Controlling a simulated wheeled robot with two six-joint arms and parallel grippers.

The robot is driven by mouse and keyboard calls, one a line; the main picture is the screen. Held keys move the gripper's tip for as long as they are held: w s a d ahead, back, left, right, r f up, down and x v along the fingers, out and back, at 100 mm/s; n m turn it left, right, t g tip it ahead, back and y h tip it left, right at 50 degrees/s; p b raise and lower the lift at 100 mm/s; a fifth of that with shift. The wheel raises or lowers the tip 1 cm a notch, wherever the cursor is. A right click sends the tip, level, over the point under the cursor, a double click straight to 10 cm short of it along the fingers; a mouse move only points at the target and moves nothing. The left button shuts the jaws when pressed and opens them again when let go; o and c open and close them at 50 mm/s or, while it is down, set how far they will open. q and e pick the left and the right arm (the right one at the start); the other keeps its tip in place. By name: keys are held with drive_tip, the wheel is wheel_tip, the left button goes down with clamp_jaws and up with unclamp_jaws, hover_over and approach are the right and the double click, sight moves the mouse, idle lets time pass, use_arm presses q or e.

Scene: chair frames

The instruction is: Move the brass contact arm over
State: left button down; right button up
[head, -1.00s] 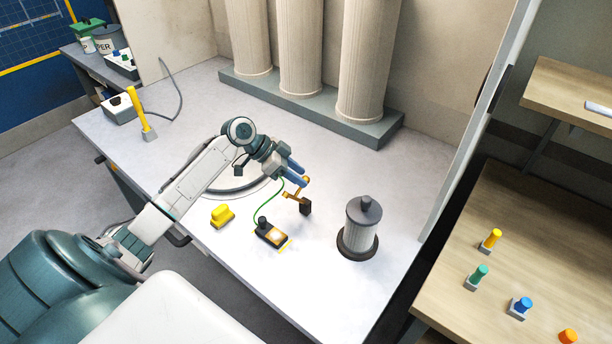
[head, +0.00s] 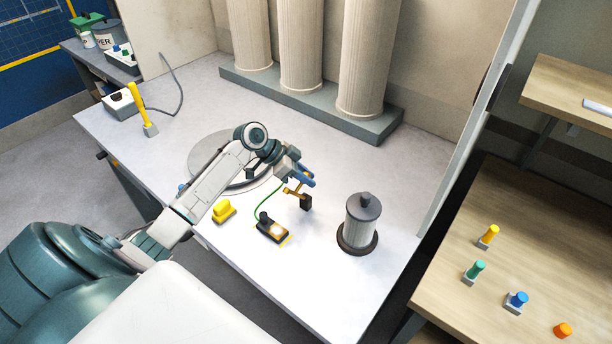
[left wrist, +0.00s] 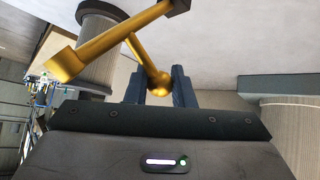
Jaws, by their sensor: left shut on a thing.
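My left gripper (head: 303,178) is shut on the brass contact arm (head: 294,191) and holds it over the white bench. A black block (head: 306,202) is at one end of the brass arm. In the left wrist view, the brass contact arm (left wrist: 115,40) slants across the top, with its ball-ended stem between the dark blue fingers (left wrist: 160,88). In the head view, a grey ribbed cylinder with a dark cap and base (head: 362,222) stands upright to the right, apart from the arm. My right gripper is not in view.
A small black device with a lit face (head: 272,230) and green wire lies below the gripper. A yellow block (head: 223,211) is left of it. A round grey plate (head: 205,160) lies partly behind my arm. Pale columns (head: 300,55) stand at the back.

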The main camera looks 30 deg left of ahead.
use_arm(q)
drive_tip(key=w+g, duration=0.1)
drive_tip(key=w+n+g, duration=0.1)
drive_tip(key=g, duration=0.1)
drive_tip(key=shift+w+f+p, duration=0.2)
drive_tip(key=shift+w+p, duration=0.1)
drive_tip(key=shift+y, duration=0.3)
drive_tip(key=c, duration=1.3)
unclamp_jaws()
drive_tip(key=b+v, duration=0.4)
drive_tip(key=v, duration=0.6)
drive_tip(key=shift+a+r, duration=0.2)
drive_tip(key=shift+r, duration=0.05)
